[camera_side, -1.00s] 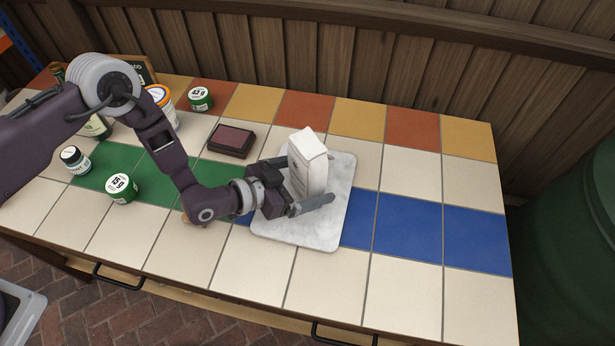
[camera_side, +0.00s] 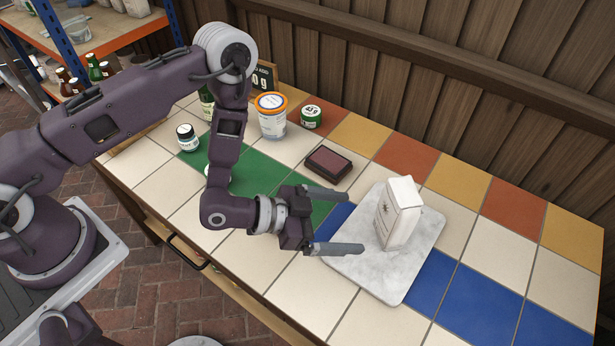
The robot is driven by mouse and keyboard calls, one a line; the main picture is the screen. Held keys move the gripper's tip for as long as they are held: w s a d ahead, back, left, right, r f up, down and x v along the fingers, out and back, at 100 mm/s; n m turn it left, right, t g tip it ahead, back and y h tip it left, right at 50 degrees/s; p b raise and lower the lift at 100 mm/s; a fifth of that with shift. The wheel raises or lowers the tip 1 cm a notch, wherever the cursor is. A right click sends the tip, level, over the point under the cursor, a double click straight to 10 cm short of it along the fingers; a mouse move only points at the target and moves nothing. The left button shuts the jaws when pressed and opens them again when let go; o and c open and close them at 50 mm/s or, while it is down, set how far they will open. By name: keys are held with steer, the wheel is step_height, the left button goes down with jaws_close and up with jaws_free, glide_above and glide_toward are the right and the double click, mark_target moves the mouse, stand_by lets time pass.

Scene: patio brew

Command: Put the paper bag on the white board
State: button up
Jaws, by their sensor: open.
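The white paper bag (camera_side: 398,214) stands upright on the white marble board (camera_side: 395,280), towards the board's back right part. My gripper (camera_side: 355,222) is open and empty, to the left of the bag. Its two fingers point right towards the bag, with a gap between fingertips and bag. The front finger reaches over the left edge of the board.
A dark brown box (camera_side: 329,163) lies behind my gripper. A white tub with an orange lid (camera_side: 271,118), a green tin (camera_side: 311,117) and a small dark jar (camera_side: 187,137) stand at the back left. Tiles right of the board are clear.

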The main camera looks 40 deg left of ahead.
steer(key=w+a+r+y, duration=0.2)
steer(key=w+a+r, duration=0.1)
steer(key=r, duration=0.3)
steer(key=w+a+r+y, duration=0.2)
steer(key=w+a+r, duration=0.15)
steer(key=r, duration=0.25)
steer(key=s+a+r+n+y, duration=0.3)
steer(key=a+r, duration=0.5)
steer(key=r, duration=0.1)
steer(key=s+a+r+n+g+y, duration=0.1)
steer(key=s+a+r+n, duration=0.1)
steer(key=s, duration=0.6)
steer(key=s+a+r+n+g, duration=0.1)
steer(key=s+a+r+n, duration=0.1)
steer(key=s, duration=0.6)
steer(key=s+a+r+n+g+y, duration=0.1)
steer(key=s+a+r, duration=0.3)
steer(key=s, duration=0.5)
steer(key=shift+a+r+n+g+y, duration=0.3)
steer(key=shift+a+n+g, duration=0.2)
steer(key=shift+a, duration=0.05)
